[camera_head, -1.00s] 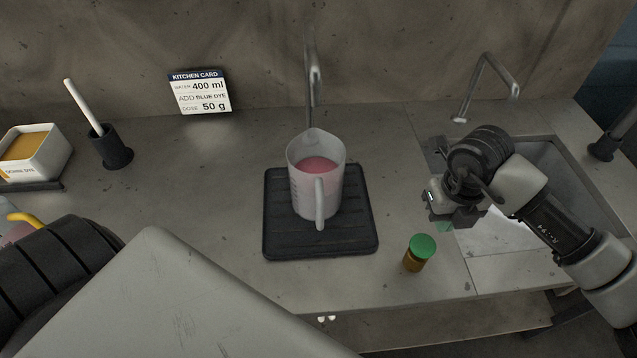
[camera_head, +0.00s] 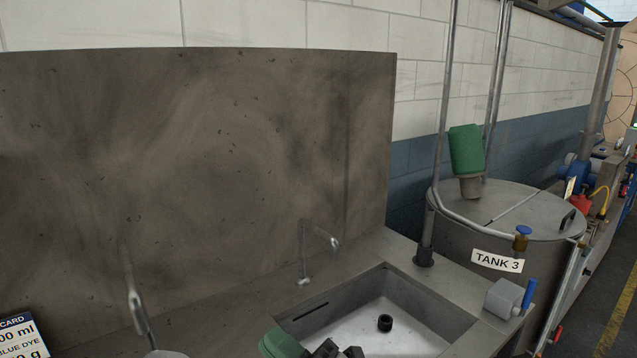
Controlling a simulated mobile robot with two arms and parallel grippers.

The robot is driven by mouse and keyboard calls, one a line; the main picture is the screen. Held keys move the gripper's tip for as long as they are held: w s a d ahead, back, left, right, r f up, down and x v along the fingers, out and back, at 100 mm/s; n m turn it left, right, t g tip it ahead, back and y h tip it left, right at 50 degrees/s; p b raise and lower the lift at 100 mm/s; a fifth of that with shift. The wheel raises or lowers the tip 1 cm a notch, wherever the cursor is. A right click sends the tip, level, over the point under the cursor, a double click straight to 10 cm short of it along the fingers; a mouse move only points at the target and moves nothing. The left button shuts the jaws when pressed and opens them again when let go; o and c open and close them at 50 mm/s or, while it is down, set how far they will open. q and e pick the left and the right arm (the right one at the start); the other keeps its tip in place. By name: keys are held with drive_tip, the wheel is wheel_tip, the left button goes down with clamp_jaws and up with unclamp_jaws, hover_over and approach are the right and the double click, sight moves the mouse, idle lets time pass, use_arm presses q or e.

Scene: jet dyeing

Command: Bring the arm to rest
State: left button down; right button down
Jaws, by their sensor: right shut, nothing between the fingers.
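My right gripper (camera_head: 338,350) shows only as dark parts at the bottom edge, in front of the sink. It is shut and nothing shows between its fingers. A green block-like shape (camera_head: 283,343) is just left of it; I cannot tell whether it belongs to the gripper. The rest of my right arm is out of the frame. My left arm and gripper are not in view.
The sink basin (camera_head: 370,325) has a dark drain. A tap (camera_head: 304,262) stands behind it, another (camera_head: 136,300) farther left. Tank 3 (camera_head: 480,235) and a grey box with a blue handle (camera_head: 505,298) are at right.

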drive_tip(key=w+d+f+m+t+h, duration=0.25)
drive_tip(key=d+m+t+h, duration=0.2)
drive_tip(key=m+h, duration=0.25)
drive_tip(key=w+d+f+m+t+h, duration=0.1)
drive_tip(key=d+f+m+t+h, duration=0.2)
drive_tip(key=d+m+h, duration=0.35)
drive_tip(key=s+d+f+m+g+h, duration=0.5)
drive_tip(key=d+f+m+g+h, duration=0.25)
drive_tip(key=d+f, duration=0.4)
drive_tip(key=s+d+f+m+g, duration=0.1)
drive_tip(key=s+d+f+g, duration=0.1)
drive_tip(key=s+f+g, duration=0.45)
drive_tip(key=s+d+f+m+g, duration=0.15)
drive_tip(key=s+f, duration=0.25)
drive_tip(key=s, duration=0.6)
wheel_tip(320, 180, down, 28)
drive_tip(key=s+g, duration=0.2)
drive_tip(key=g, duration=0.1)
drive_tip(key=s+d+f+b, duration=0.1)
drive_tip(key=s+d+f, duration=0.1)
drive_tip(key=s+f, duration=1.3)
drive_tip(key=shift+s+d+f+n+g+b, duration=0.25)
drive_tip(key=shift+d+f+n+g+b, duration=0.05)
drive_tip(key=shift+d+f+n+g, duration=0.1)
